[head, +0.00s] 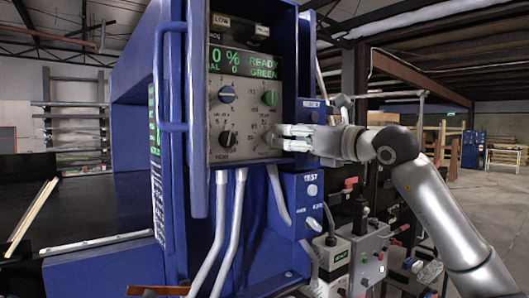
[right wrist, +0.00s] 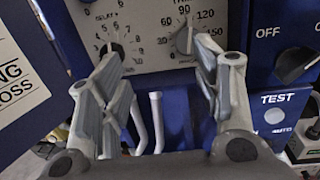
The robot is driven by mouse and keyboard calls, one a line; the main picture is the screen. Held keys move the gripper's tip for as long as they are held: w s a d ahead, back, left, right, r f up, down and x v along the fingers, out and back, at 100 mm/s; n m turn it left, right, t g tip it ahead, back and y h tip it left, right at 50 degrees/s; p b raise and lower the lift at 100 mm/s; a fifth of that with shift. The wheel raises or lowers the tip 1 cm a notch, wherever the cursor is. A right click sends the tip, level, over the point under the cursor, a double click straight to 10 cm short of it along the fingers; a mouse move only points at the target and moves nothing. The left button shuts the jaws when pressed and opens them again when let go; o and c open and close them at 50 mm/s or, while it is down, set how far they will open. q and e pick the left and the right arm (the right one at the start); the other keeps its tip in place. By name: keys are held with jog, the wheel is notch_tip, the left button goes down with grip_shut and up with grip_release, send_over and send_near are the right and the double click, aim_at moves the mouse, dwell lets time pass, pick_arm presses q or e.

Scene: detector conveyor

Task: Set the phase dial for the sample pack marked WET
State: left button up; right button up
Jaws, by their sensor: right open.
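No label reading PHASE is legible, and no pack marked WET is identifiable. My right gripper (head: 290,138) is at the lower right dial, partly covering that area. Another dial (right wrist: 112,48) marked DELAY is behind the left finger. My left gripper is out of view.
A display (head: 245,62) above the dials reads READY GREEN. A TEST button (head: 312,190) is on the blue side box, and a black OFF knob (right wrist: 295,64) is at the right. White conduits (head: 237,230) hang below the panel. A dark conveyor (head: 95,205) extends left.

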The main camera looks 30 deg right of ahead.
aim_at(272, 137)
jog(key=w+p, duration=0.1)
jog(key=w, duration=0.2)
jog(key=w+d+h+p, duration=0.1)
jog(key=w+p, duration=0.1)
jog(key=w, duration=0.1)
jog(key=w+d+f+m+h+p, duration=0.1)
jog(key=w, duration=0.2)
jog(key=shift+w, duration=0.1)
jog(key=shift+w+f+p, duration=0.1)
jog(key=shift+w+p, duration=0.25)
jog(key=shift+w, duration=0.3)
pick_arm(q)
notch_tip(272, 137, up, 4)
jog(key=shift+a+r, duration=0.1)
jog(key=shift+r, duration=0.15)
pick_arm(e)
jog(key=c, duration=1)
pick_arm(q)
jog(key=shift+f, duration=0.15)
pick_arm(e)
jog(key=shift+c, duration=0.2)
